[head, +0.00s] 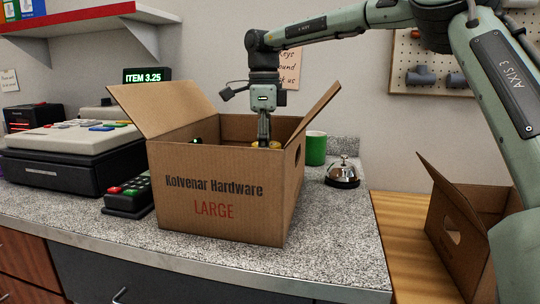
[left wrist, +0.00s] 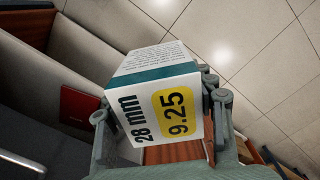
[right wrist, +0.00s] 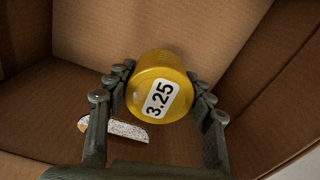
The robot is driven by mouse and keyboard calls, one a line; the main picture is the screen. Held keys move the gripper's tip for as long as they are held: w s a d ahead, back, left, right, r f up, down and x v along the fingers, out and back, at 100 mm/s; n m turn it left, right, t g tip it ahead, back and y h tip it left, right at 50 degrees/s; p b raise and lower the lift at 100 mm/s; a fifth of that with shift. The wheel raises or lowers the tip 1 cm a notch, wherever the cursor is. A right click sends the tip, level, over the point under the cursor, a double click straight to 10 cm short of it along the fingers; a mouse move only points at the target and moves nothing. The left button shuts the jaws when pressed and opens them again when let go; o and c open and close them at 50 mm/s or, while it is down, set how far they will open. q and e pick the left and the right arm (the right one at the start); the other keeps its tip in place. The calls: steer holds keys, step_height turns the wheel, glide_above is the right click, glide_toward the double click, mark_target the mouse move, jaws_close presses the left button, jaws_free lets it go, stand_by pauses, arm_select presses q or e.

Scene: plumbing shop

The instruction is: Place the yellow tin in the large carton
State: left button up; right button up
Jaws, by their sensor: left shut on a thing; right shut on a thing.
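The large carton (head: 180,212) stands open on the counter in the head view, with flaps raised. The right gripper (head: 264,138) reaches down into it from above. The yellow tin (right wrist: 163,78) is between the right gripper's fingers in the right wrist view, its 3.25 label facing the camera, with the carton's brown inner walls around it. In the head view only a bit of the tin (head: 275,145) shows over the carton's rim. The left gripper (left wrist: 160,105) is shut on a white box (left wrist: 152,88) with a teal band, marked 28 mm and 9.25; both are outside the head view.
A green mug (head: 316,148) and a bell (head: 342,174) stand right of the carton. A keypad (head: 128,198) and a cash register (head: 70,150) are at its left. A second open carton (head: 460,235) sits on the wooden surface at right. A screen (head: 147,74) reads ITEM 3.25.

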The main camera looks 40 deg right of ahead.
steer(key=shift+f, duration=0.35)
steer(key=shift+f, duration=0.25)
steer(key=o, duration=1.3)
step_height(320, 180, up, 13)
steer(key=shift+w+r, duration=0.1)
